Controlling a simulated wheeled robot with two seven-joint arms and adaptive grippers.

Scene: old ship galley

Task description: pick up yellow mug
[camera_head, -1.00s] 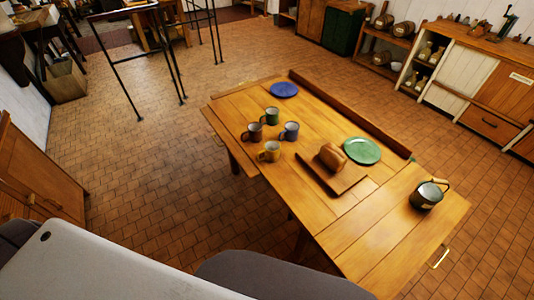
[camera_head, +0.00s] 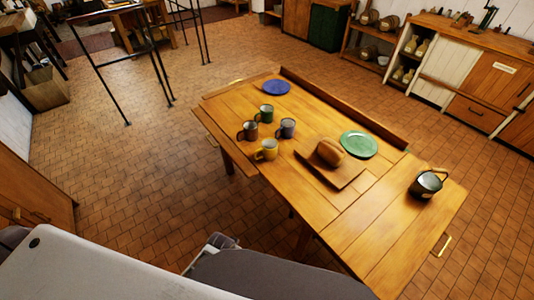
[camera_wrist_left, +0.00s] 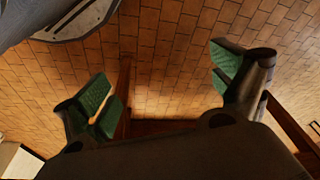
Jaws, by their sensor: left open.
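The yellow mug (camera_head: 266,149) stands upright on the wooden table (camera_head: 345,225), nearest me in a cluster of mugs. A brown mug (camera_head: 248,130), a green mug (camera_head: 266,113) and a blue-grey mug (camera_head: 286,127) stand close behind it. In the left wrist view my left gripper (camera_wrist_left: 165,95) is open and empty, its green-padded fingers wide apart, with floor tiles and a brown wooden part beyond. No mug shows in that view. My right gripper is in neither view.
A bread loaf (camera_head: 330,152) lies on a cutting board (camera_head: 352,173) right of the yellow mug. A green plate (camera_head: 358,144), a blue plate (camera_head: 276,87) and a dark kettle (camera_head: 427,184) are also on the table. A raised rail (camera_head: 340,107) runs along the far edge.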

